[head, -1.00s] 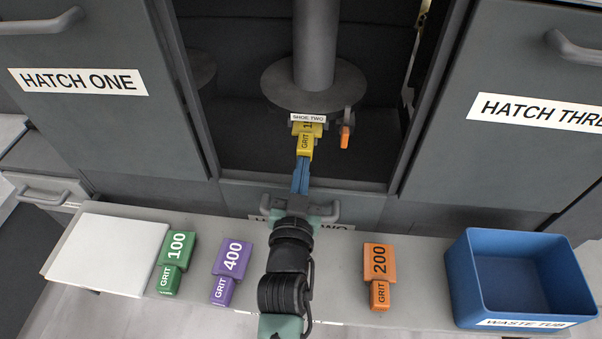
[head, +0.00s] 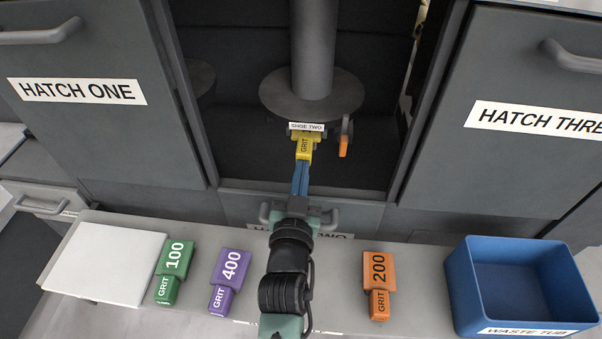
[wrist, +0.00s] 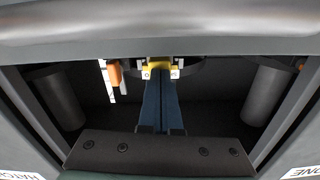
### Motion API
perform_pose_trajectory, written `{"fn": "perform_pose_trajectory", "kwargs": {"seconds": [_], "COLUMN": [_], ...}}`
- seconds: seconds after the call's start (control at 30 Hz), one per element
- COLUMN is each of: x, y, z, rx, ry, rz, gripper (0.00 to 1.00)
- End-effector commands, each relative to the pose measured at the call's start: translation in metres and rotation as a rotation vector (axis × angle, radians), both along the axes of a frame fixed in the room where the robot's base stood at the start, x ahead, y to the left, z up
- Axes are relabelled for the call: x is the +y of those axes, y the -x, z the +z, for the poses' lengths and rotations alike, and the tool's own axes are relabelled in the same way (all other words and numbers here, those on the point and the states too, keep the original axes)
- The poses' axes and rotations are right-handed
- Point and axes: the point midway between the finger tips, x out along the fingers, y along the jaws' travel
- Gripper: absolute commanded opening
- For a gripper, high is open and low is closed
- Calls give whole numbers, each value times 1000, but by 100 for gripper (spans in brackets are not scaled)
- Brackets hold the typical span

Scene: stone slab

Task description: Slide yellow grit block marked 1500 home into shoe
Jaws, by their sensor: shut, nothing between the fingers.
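The yellow grit block (head: 304,148) sits partly inside the shoe labelled SHOE TWO (head: 307,127), under the round grey disc in the open middle hatch. Only its lower part with the word GRIT shows; its number is hidden by the shoe. My gripper (head: 300,166) is shut, with its blue fingers together and their tips at the near end of the block. In the wrist view the shut fingers (wrist: 160,84) point at the yellow block (wrist: 158,66), which shows between the shoe's light brackets. Whether the tips touch the block I cannot tell.
An orange-tipped lever (head: 344,146) hangs right of the shoe. On the front ledge lie a white slab (head: 105,262), green 100 block (head: 173,270), purple 400 block (head: 229,280), orange 200 block (head: 379,284) and blue waste tub (head: 455,280). Hatch door frames flank the opening.

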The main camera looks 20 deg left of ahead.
Motion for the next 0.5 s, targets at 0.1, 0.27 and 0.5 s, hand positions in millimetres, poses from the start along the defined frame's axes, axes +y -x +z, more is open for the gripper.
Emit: {"fn": "perform_pose_trajectory", "kwargs": {"seconds": [0.1, 0.27, 0.5], "x": [1, 1, 3], "y": [-3, -6, -10], "z": [0, 0, 0], "rx": [0, 0, 0], "ry": [0, -1, 0], "rz": [0, -1, 0], "gripper": [0, 0, 0]}}
